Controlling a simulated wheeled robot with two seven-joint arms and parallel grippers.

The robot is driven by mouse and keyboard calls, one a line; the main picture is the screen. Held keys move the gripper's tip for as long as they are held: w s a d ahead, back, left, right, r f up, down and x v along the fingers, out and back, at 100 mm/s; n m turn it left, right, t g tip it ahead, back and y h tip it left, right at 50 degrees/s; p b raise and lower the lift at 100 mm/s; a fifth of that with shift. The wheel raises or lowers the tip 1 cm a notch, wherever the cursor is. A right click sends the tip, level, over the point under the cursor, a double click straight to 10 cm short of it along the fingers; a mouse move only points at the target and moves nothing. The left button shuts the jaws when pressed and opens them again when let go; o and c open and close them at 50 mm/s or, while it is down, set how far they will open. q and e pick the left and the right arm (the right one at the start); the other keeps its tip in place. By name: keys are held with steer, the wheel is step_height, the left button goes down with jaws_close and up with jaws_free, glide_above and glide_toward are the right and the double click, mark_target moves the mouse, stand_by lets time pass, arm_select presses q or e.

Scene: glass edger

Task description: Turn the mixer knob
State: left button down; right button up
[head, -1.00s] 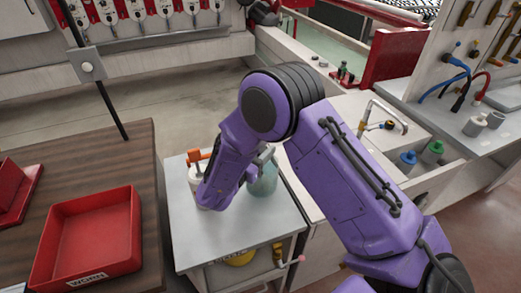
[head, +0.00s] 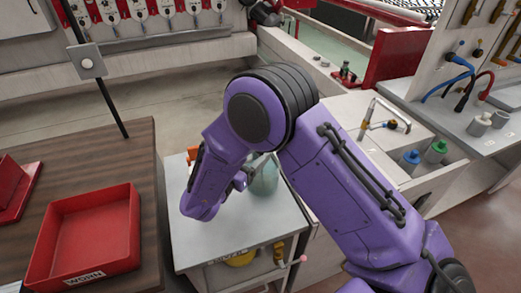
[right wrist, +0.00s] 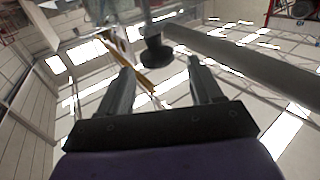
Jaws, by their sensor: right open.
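A dark round knob (right wrist: 156,52) on a short stem shows in the right wrist view, which looks like the mixer knob. My right gripper (right wrist: 160,68) is open, with its two fingers apart. The knob appears between and just beyond the fingertips; I cannot tell whether either finger touches it. In the head view my right arm covers part of the grey-topped cabinet (head: 190,250), and the gripper and knob cannot be made out. A pale green glass vessel (head: 265,178) stands partly hidden behind the arm. My left gripper is not in view.
A thick grey bar (right wrist: 240,62) runs right of the knob in the right wrist view. A brass valve (head: 279,252) and a pink-red knob (head: 300,260) stick out at the cabinet's front. A red tray (head: 90,235) sits on the wooden table at left.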

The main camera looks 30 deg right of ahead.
steer(key=b+v, duration=0.1)
steer(key=v, duration=0.4)
steer(key=shift+s+a+r, duration=0.1)
steer(key=shift+s+a, duration=0.05)
steer(key=shift+a, duration=0.25)
